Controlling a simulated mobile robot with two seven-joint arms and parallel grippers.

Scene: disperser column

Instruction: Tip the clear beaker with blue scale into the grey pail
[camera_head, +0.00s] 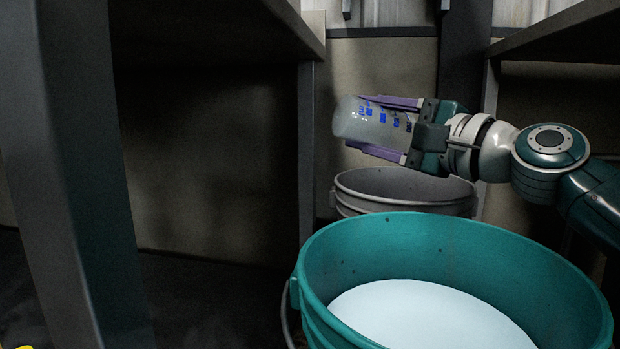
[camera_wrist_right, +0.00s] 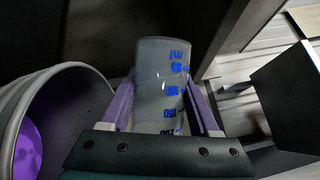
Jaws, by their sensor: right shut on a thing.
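The clear beaker with blue scale (camera_head: 375,122) is held between the purple fingers of my right gripper (camera_head: 385,127), which is shut on it. In the head view it lies well over on its side, one end to the left, above the back-left part of the grey pail (camera_head: 345,198). It also shows in the right wrist view (camera_wrist_right: 158,85) between the fingers of the gripper (camera_wrist_right: 165,108). There, the grey pail (camera_wrist_right: 85,85) stands to the left with something purple (camera_wrist_right: 27,150) inside. I cannot make out the beaker's contents. My left gripper is not in view.
A large teal pail (camera_head: 315,270) with white contents (camera_head: 430,318) stands in front of the grey pail. Dark tables (camera_head: 215,25) stand on both sides, with a thick leg (camera_head: 75,150) at the left. Bare dark floor (camera_head: 210,300) lies left of the pails.

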